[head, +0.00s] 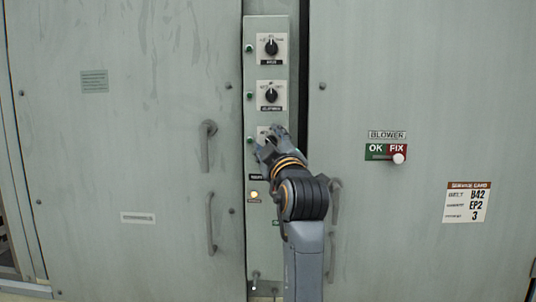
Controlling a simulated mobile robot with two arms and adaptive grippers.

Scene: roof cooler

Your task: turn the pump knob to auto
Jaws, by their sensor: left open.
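A narrow control panel (281,72) runs down the middle of the cabinet with selector knobs one above another. The third knob's plate (262,131) shows only at its upper edge. My left gripper (268,144) is in front of this plate, open, with its fingers around or just before the knob. The gripper hides the knob and its setting, and I cannot tell whether the fingers touch it. The label under it is mostly covered and too small to read surely. My right gripper is not in view.
Two black knobs sit above, the top knob (271,47) and the second knob (271,95). A yellow lamp (253,194) glows below. Door handles stick out left (207,146) and right (335,205) of the panel. A blower OK/FIX slider (398,158) and service card (466,202) are at right.

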